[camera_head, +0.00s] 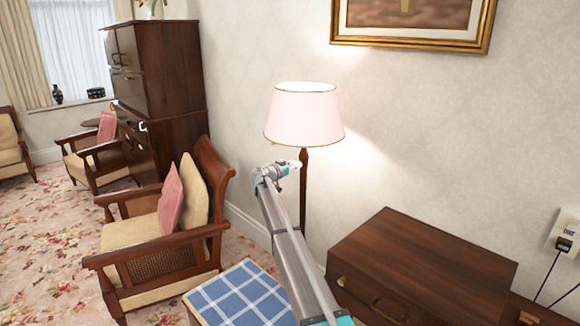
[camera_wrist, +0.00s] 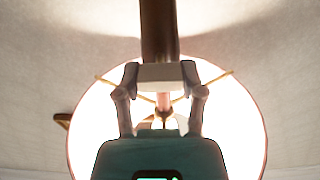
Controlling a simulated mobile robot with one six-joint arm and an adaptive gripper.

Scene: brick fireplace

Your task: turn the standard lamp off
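The standard lamp has a pale pink shade (camera_head: 305,115) and a slim dark wooden pole (camera_head: 304,185). It is lit and throws a bright patch on the wall. My gripper (camera_head: 292,166) is just below the shade, close to the pole. In the wrist view I look up into the glowing shade (camera_wrist: 90,130), with the pole (camera_wrist: 158,30) coming down from the top. The fingers of my gripper (camera_wrist: 160,76) show in front of the pole, with a pale block between their tips. I cannot tell whether this block is part of the gripper. No switch is clearly visible.
A dark wooden chest (camera_head: 420,260) stands right of the lamp. A wooden armchair (camera_head: 165,245) with cushions and a blue checked seat or stool (camera_head: 240,295) are to the left. A gold-framed picture (camera_head: 415,40) hangs above. A wall socket (camera_head: 565,235) is at the right.

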